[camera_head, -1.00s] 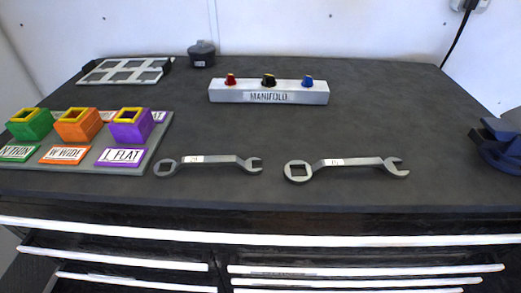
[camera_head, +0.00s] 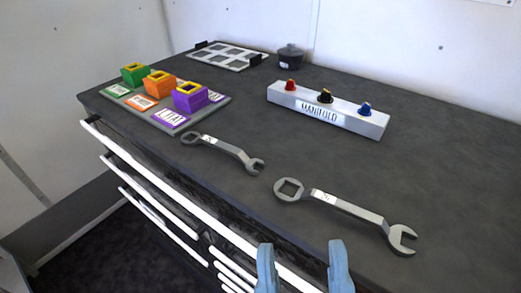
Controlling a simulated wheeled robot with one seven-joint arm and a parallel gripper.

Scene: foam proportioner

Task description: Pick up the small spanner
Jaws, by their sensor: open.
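Two grey spanners lie flat on the dark bench top, each with a square ring end and an open jaw end. The smaller spanner (camera_head: 226,149) is on the left, in front of the block tray. The larger spanner (camera_head: 346,206) is to its right and nearer. Both carry a white label too small to read. My gripper (camera_head: 303,258) shows two blue fingers at the bottom edge, apart and empty, by the front edge of the bench. It is nearer than both spanners and touches neither.
A tray (camera_head: 221,107) holds green, orange and purple blocks at left. A white manifold block (camera_head: 348,121) with red, black and blue knobs stands behind the spanners. A dark pot (camera_head: 290,57) and a slotted rack (camera_head: 226,54) are at the back. Drawers with white handles are below.

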